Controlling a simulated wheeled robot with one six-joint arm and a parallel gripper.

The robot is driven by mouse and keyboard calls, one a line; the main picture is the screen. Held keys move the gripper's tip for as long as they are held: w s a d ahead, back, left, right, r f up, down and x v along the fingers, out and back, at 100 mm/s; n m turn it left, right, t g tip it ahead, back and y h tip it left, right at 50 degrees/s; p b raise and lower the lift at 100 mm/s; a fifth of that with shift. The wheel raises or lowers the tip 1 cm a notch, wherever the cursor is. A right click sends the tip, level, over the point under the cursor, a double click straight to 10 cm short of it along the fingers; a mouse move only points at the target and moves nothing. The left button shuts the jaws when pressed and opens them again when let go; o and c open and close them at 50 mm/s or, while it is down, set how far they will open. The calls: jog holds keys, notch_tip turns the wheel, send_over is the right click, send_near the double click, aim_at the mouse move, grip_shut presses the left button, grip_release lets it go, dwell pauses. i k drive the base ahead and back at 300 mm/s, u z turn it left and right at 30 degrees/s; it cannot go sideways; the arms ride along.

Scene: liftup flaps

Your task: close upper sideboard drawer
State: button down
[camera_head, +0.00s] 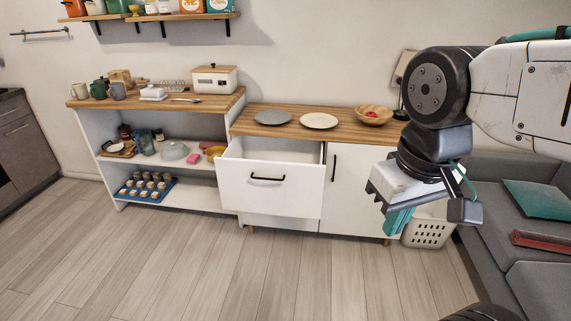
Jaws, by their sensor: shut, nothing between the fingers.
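The upper sideboard drawer (270,190) is pulled out of the white sideboard (352,205). Its white front has a black bar handle (267,178), and its open top shows an empty-looking inside. My gripper (398,222) hangs to the right of the drawer, pointing down in front of the sideboard's right side. Its teal fingers are shut and appear empty. It is apart from the drawer. My arm hides part of the sideboard's right end.
Two plates (319,121) and a wooden bowl (373,115) stand on the sideboard top. An open shelf (172,160) with dishes is to the left. A white basket (428,233) and a grey sofa (505,225) are at the right. The wooden floor in front is clear.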

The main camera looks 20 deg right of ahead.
aim_at(282, 177)
jog(key=z, duration=0.3)
jog(key=i, duration=1.35)
jog(key=u, duration=0.6)
